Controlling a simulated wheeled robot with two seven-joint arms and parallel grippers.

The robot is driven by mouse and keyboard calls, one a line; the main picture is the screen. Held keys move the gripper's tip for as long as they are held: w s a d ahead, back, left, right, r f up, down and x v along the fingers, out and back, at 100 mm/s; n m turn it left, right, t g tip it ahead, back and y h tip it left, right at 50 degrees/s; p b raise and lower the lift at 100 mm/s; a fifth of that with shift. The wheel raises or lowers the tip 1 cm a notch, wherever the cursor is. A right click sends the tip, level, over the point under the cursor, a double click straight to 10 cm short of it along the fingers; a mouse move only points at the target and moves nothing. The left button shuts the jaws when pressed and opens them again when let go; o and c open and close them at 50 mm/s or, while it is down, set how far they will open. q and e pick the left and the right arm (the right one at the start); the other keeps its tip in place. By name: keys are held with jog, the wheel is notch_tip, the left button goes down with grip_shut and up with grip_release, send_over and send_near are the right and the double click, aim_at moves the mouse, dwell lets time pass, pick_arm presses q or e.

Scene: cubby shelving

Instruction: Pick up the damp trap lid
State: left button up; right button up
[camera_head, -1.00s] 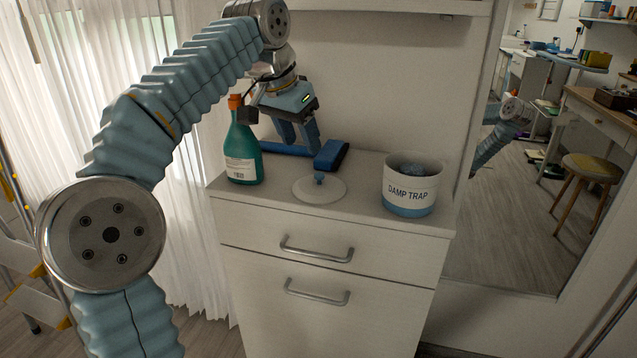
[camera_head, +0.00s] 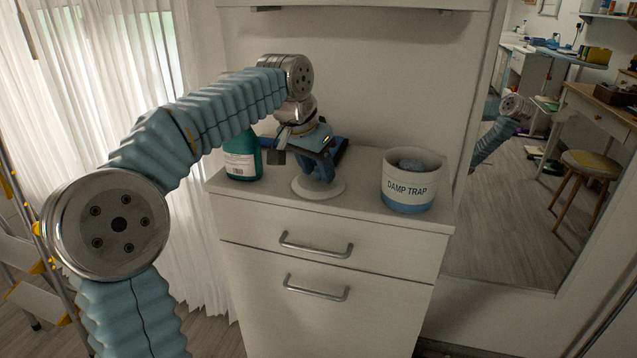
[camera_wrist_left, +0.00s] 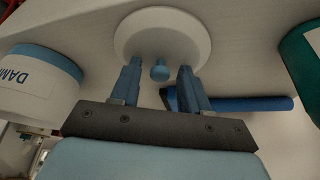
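The damp trap lid is a white disc (camera_head: 318,188) with a small blue knob, lying flat on the cabinet top. In the left wrist view the lid (camera_wrist_left: 162,28) and its blue knob (camera_wrist_left: 159,70) show clearly. My left gripper (camera_head: 320,172) is over the lid, fingers pointing down, and hides the knob in the head view. In the left wrist view the open fingers (camera_wrist_left: 160,82) stand on either side of the knob, with gaps to both. The damp trap tub (camera_head: 410,181) stands to the right; it also shows in the left wrist view (camera_wrist_left: 35,88). My right gripper is not in view.
A green bottle (camera_head: 242,158) stands left of the lid, partly behind my arm. A blue-handled tool (camera_wrist_left: 245,104) lies behind the lid. The white cabinet (camera_head: 290,215) has clear top between lid and tub. A mirror (camera_head: 540,150) is at right.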

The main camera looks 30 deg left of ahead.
pick_arm(q)
grip_shut()
